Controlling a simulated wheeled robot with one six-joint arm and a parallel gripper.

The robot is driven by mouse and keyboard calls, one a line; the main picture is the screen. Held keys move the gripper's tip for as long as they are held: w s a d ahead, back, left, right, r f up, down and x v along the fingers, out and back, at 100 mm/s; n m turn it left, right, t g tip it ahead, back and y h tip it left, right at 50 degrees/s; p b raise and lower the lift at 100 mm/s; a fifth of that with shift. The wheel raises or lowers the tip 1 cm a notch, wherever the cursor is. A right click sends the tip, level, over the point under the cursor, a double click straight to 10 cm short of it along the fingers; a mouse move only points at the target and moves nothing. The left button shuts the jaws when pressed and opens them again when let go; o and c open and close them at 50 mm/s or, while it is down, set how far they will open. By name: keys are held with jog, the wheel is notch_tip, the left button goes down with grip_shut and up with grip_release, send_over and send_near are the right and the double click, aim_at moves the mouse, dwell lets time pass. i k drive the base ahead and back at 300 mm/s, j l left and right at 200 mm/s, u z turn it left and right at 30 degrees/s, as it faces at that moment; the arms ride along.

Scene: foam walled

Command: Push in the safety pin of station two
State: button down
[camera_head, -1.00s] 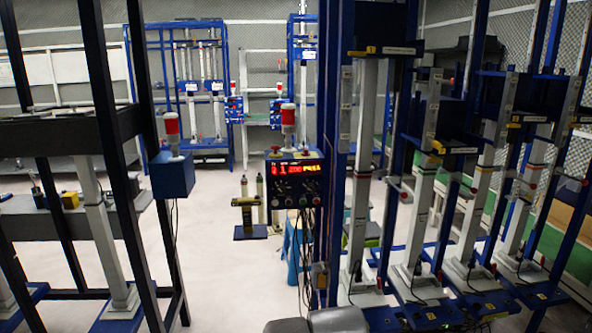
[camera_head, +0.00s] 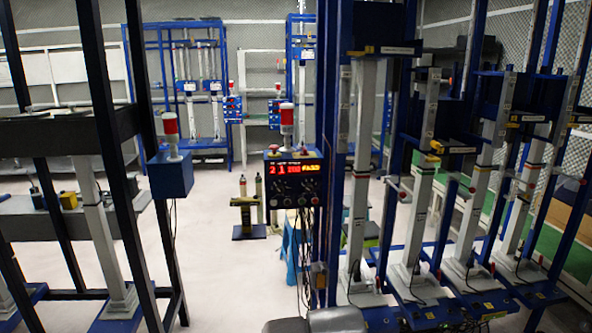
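The rack of test stations (camera_head: 405,305) stands at the right, with several upright white-grey columns in blue frames. The nearest column (camera_head: 360,180) is at its left end, and a second column (camera_head: 421,185) stands to its right. A yellow part (camera_head: 437,147) sits on the second column at mid height. A small red-tipped part (camera_head: 403,195) shows beside it. I cannot tell which small part is the safety pin, or whether any pin is in or out. No station number is readable. My gripper is not in view; grey rounded parts at the bottom edge seem to be my arm.
A control box (camera_head: 293,181) with a lit red and yellow display hangs left of the rack, with a red-topped lamp above it. Cables hang below. A black frame (camera_head: 115,125) stands at the left. Pale floor (camera_head: 225,285) between is clear.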

aim_at(472, 190)
jog(key=z, duration=1.25)
